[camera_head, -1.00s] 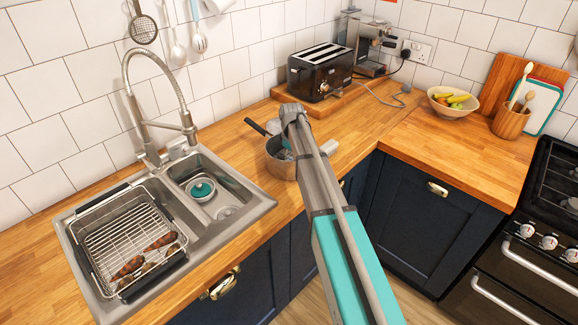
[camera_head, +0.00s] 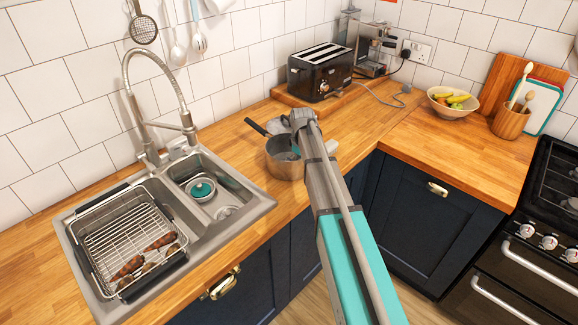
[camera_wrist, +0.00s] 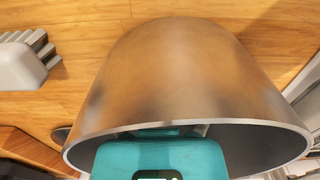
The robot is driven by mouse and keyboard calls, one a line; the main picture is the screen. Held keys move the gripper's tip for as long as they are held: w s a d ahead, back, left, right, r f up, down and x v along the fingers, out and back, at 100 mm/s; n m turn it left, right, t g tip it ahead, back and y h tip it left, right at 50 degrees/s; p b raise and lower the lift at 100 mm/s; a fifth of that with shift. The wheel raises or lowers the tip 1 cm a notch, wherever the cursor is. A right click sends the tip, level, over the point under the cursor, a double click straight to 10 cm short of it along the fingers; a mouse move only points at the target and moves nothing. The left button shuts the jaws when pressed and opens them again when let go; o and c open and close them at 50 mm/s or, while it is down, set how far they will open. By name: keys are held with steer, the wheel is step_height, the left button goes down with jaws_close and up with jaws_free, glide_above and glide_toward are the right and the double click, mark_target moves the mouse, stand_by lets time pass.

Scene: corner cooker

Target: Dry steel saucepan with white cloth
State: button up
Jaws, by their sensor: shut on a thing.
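The steel saucepan (camera_head: 284,169) stands on the wooden worktop right of the sink, with a black handle (camera_head: 256,127) toward the back left. In the wrist view the saucepan's outer wall (camera_wrist: 185,75) fills the middle, its rim toward the bottom. My gripper (camera_head: 293,151) reaches down into the pan's mouth; its teal body shows at the rim in the wrist view (camera_wrist: 160,158). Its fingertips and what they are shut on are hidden. I cannot make out the white cloth for sure. A whitish object (camera_head: 331,146) lies just right of the pan, partly behind my arm.
The sink (camera_head: 240,200) with a wire rack (camera_head: 115,232) is at left. A black toaster (camera_head: 320,72) on a board stands behind the pan. A fruit bowl (camera_head: 452,104) and utensil pot (camera_head: 509,123) stand farther right.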

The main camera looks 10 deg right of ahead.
steer(key=shift+r+p, duration=0.8)
steer(key=shift+w+a+f, duration=0.1)
steer(key=shift+w+a+f, duration=0.1)
steer(key=shift+w+a, duration=0.65)
steer(key=shift+w, duration=0.25)
steer(key=shift+w+a+f, duration=0.1)
steer(key=shift+w+a, duration=0.65)
steer(key=shift+w, duration=0.2)
steer(key=shift+r, duration=0.1)
step_height(320, 180, up, 4)
steer(key=p, duration=0.3)
steer(key=shift+p, duration=0.3)
